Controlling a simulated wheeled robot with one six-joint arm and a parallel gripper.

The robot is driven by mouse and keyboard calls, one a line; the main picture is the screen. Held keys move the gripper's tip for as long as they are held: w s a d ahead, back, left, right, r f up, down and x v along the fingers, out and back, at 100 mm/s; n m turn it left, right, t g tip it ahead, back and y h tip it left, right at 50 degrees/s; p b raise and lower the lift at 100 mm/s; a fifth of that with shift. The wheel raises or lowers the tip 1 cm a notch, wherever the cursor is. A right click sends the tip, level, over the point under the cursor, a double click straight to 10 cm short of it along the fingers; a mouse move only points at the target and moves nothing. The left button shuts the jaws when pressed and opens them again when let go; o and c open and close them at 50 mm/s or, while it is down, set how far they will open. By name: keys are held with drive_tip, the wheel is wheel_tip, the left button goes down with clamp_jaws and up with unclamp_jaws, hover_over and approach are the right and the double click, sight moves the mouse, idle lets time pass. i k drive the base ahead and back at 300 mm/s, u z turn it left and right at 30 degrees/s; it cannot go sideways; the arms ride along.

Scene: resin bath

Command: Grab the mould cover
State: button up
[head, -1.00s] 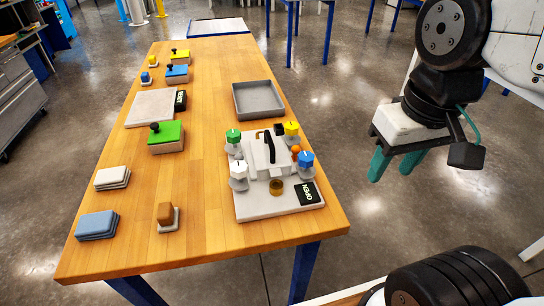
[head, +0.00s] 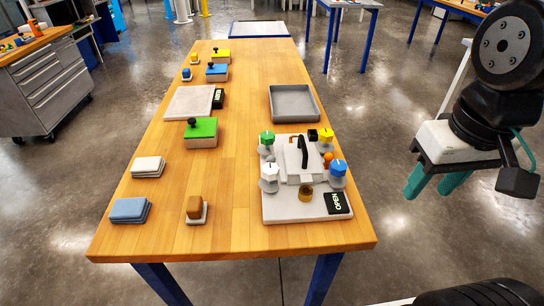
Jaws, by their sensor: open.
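The mould cover (head: 303,165) looks to be the pale block with a black arched handle (head: 304,151). It sits on a light grey base plate (head: 285,212) at the right front of the wooden table. Green (head: 267,139), white (head: 269,174), yellow (head: 326,136) and blue (head: 338,169) knobs stand around it. A black sign reading OPEN (head: 337,203) lies at the plate's front right. My gripper (head: 429,187), with teal fingers, hangs right of the table, apart from the cover. Its fingers are spread and empty.
A grey tray (head: 293,118) lies behind the plate. Boxes with green (head: 201,128), blue (head: 217,69) and yellow (head: 222,54) lids stand on the left. The table's middle strip is clear.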

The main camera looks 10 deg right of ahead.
sight(300, 162)
drive_tip(key=z, duration=2.1)
drive_tip(key=i, duration=1.75)
drive_tip(key=u, duration=3.3)
